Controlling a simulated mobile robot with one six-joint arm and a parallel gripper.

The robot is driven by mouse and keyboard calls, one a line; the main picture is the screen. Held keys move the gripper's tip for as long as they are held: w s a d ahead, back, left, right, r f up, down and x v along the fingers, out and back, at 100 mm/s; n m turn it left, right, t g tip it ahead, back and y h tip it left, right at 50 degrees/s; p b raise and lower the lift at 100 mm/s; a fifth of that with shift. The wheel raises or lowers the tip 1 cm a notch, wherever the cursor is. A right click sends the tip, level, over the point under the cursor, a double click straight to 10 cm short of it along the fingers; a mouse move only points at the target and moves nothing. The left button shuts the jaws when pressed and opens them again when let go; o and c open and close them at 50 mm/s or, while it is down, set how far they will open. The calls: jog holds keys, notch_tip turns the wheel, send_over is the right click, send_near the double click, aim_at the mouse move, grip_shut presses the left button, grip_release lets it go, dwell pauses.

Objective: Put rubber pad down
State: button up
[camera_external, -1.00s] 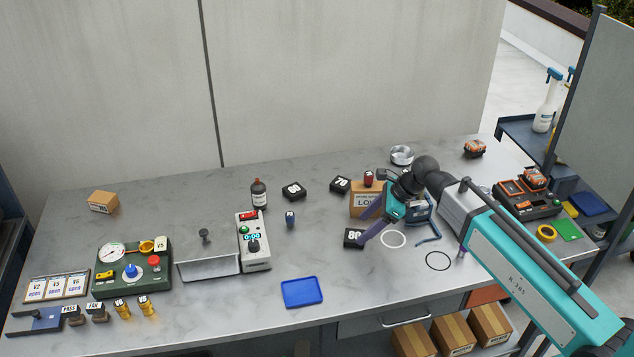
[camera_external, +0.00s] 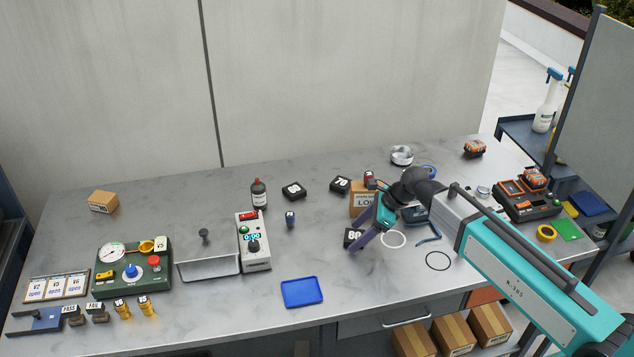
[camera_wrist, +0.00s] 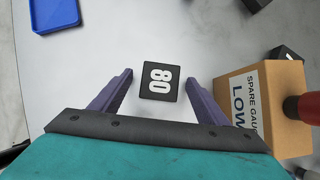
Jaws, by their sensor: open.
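A black square rubber pad marked 80 (camera_external: 352,236) lies on the bench, partly covered by my gripper in the external view. In the wrist view the pad (camera_wrist: 148,90) lies flat between the fingertips, with a gap on each side. My gripper (camera_wrist: 160,79) is open, its purple fingers on either side of the pad and apart from it. In the external view my gripper (camera_external: 366,236) reaches down to the pad. Two similar black pads lie farther back, one marked 70 (camera_external: 341,184) and one (camera_external: 293,191) whose number is hard to read.
A cardboard box marked LOW (camera_wrist: 282,130) stands close by the right finger, with a red-topped item at it. A blue tray (camera_external: 302,292) lies at the front. A white ring (camera_external: 393,246) and a black ring (camera_external: 438,269) lie nearby. The bench between pad and tray is clear.

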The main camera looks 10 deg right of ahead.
aim_at(348, 234)
jog(key=c, duration=1.3)
jog(key=shift+r, duration=0.2)
jog(key=shift+r+b, duration=0.6)
jog(key=shift+r, duration=0.75)
jog(key=shift+s+r, duration=0.1)
jog(key=shift+r, duration=0.1)
jog(key=s+d, duration=0.1)
jog(key=s, duration=0.1)
jog(key=s+d+b, duration=0.1)
jog(key=s, duration=0.2)
jog(key=s+d, duration=0.1)
jog(key=s, duration=0.1)
jog(key=shift+s+d+r+b, duration=0.1)
jog(key=shift+s+r+b, duration=0.05)
jog(key=shift+r+b, duration=0.2)
jog(key=shift+f+b, duration=0.1)
jog(key=shift+b, duration=0.7)
jog(key=shift+b, duration=0.35)
jog(key=b, duration=0.3)
jog(key=shift+s, duration=0.15)
